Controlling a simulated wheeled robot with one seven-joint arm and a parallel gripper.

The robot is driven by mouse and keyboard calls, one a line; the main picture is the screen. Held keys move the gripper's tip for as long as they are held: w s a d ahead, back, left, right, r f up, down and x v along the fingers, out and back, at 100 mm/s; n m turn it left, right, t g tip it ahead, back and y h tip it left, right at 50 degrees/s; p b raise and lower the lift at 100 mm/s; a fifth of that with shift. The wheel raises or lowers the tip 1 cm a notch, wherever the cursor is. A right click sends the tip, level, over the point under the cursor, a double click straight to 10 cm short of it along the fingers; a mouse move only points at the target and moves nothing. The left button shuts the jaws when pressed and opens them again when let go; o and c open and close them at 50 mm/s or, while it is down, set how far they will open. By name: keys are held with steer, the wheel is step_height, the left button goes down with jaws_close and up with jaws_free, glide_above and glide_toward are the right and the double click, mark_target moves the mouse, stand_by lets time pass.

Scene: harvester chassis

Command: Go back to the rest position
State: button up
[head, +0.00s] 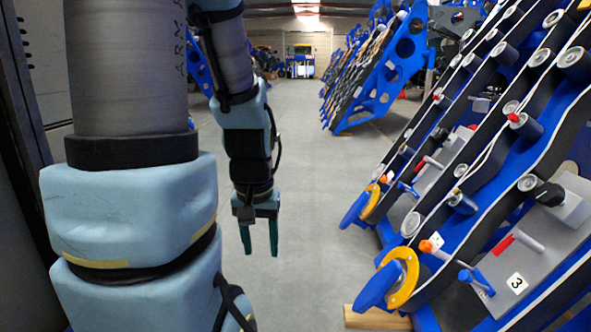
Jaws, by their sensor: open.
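My gripper (260,250) hangs from my arm in the left middle of the head view. Its two dark teal fingers point down and stand apart, with grey floor showing between them. It holds nothing and touches nothing that I can see. My upper arm fills the left part of the view and hides what lies behind it.
More blue racks (380,88) stand farther back. The grey aisle floor (310,200) is clear.

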step_height(320, 180, up, 27)
steer(key=p, duration=2.5)
steer(key=shift+w, duration=0.2)
steer(key=shift+d+f, duration=0.1)
